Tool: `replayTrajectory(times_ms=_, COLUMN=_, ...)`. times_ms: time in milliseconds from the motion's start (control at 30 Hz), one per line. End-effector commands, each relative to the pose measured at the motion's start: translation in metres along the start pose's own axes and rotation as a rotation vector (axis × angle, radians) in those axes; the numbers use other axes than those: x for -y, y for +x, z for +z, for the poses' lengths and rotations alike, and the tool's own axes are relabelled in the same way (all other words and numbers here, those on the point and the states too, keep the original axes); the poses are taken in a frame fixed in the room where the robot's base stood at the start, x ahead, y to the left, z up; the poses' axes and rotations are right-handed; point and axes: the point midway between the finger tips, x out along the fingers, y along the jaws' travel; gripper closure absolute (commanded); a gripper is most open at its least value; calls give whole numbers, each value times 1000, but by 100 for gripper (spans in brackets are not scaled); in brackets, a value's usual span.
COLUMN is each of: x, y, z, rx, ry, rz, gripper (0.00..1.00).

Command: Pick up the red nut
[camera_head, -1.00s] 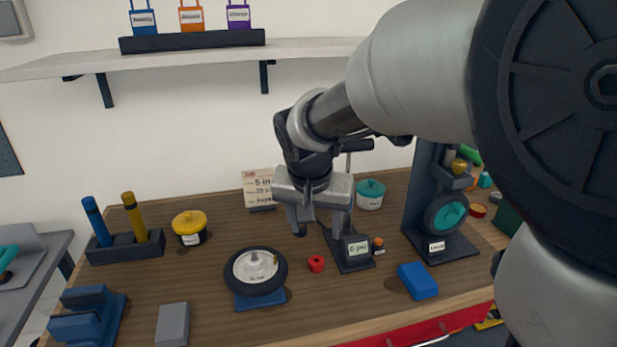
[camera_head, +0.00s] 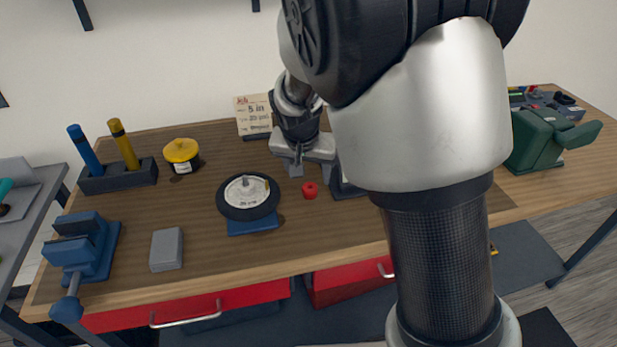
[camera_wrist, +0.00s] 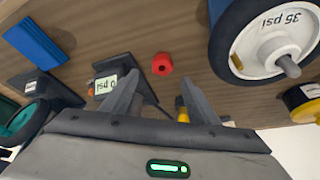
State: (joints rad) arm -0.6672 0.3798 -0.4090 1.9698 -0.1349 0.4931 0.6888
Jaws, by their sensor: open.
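The red nut (camera_head: 310,190) lies on the wooden workbench, just right of the wheel in the head view. In the wrist view the red nut (camera_wrist: 162,64) is on the bench beyond the fingertips, between the gauge stand and the wheel. My gripper (camera_head: 306,165) is above the bench, behind the nut in the head view. In the wrist view its two fingers are spread apart (camera_wrist: 163,85) with nothing held between them. The nut is apart from both fingers.
A wheel (camera_head: 248,197) on a blue block is left of the nut. A gauge stand (camera_wrist: 115,82) reading 0 psi is close by on the other side. A grey block (camera_head: 166,250), blue vise (camera_head: 82,248) and yellow-lidded pot (camera_head: 181,155) stand further left.

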Motion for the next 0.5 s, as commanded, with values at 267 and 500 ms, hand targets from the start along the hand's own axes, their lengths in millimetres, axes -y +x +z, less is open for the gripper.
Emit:
replayTrajectory(times_ms=267, x=2, y=32, z=5, rx=2, ry=0, rz=3, gripper=46)
replayTrajectory(times_ms=500, x=3, y=54, z=4, rx=-1, ry=1, rz=0, gripper=46)
